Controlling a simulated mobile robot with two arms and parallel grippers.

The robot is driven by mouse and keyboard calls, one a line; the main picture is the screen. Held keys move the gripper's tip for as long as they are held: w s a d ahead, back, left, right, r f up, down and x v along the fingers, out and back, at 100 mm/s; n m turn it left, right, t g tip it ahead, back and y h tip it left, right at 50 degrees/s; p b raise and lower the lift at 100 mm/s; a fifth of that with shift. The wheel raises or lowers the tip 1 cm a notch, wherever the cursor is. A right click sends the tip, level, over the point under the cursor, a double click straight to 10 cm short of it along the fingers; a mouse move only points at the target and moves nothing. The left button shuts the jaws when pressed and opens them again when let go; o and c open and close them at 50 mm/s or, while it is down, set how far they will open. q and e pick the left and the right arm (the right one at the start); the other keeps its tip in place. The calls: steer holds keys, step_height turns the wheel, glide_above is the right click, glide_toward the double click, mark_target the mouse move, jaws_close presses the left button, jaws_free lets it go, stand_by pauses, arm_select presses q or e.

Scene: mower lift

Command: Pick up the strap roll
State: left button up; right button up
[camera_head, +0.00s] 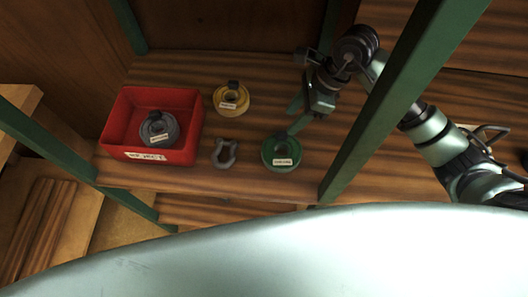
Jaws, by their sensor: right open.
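Three labelled strap rolls are in view. A green roll (281,153) lies on the wooden shelf (265,108). A yellow roll (231,99) lies farther back and to the left on the same shelf. A grey roll (159,130) sits inside a red bin (184,156) marked "REJECT". My right gripper (297,115) is open and empty, just behind and slightly right of the green roll. Its fingers point left, and the nearer one appears close to that roll; I cannot tell whether they touch. My left gripper is not in view.
A grey shackle (224,153) lies between the bin and the green roll. A green rack post (398,90) crosses in front of my right arm, and another green post (128,24) stands at the back left. Bare shelf lies between the yellow and green rolls.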

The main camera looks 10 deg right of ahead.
mark_target(283, 133)
steer(key=x, duration=0.1)
steer(key=p+x, duration=0.1)
steer(key=x, duration=0.1)
steer(key=shift+d+f+p, duration=0.2)
steer(key=shift+f+p, duration=0.05)
steer(key=shift+p, duration=0.05)
steer(key=p+x, duration=0.1)
steer(key=x, duration=0.1)
steer(key=shift+f, duration=0.4)
steer(key=shift+w+a+f, duration=0.1)
steer(key=shift+a+f, duration=0.1)
steer(key=shift+f, duration=0.45)
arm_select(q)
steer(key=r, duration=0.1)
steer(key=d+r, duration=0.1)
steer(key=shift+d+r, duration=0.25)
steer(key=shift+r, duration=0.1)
arm_select(e)
jaws_close()
